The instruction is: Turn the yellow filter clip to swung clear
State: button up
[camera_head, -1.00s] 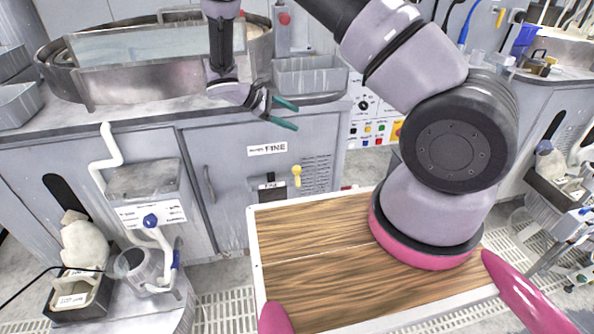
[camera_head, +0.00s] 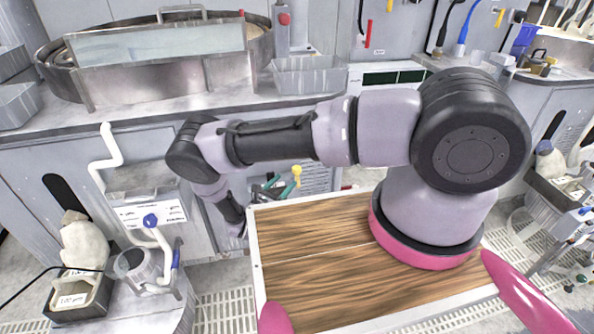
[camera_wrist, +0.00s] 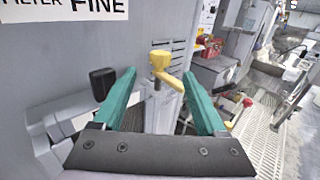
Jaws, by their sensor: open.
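The yellow filter clip (camera_head: 297,170) is on the front of the grey cabinet, just beyond my gripper (camera_head: 281,184) in the head view. In the wrist view the clip (camera_wrist: 160,60) has a rounded yellow head on a short post, with a yellow arm slanting down to the right. My gripper (camera_wrist: 159,76) is open, its green fingers on either side of the clip in the picture, the right fingertip close to the clip's arm. I cannot tell whether they touch. Nothing is held between the fingers.
A black knob (camera_wrist: 103,82) stands beside the left finger, on a pale housing. The "FINE" label (camera_wrist: 75,8) is on the cabinet above. A metal basin (camera_head: 250,75) sits on the counter above.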

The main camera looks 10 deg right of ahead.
aim_at(295, 172)
jog(key=x, duration=0.9)
jog(key=shift+w+d, duration=0.1)
jog(key=shift+c, duration=0.2)
grip_shut()
jog(key=shift+n+t+y, duration=0.7)
jog(key=shift+y, duration=0.2)
jog(key=shift+o, duration=0.2)
grip_release()
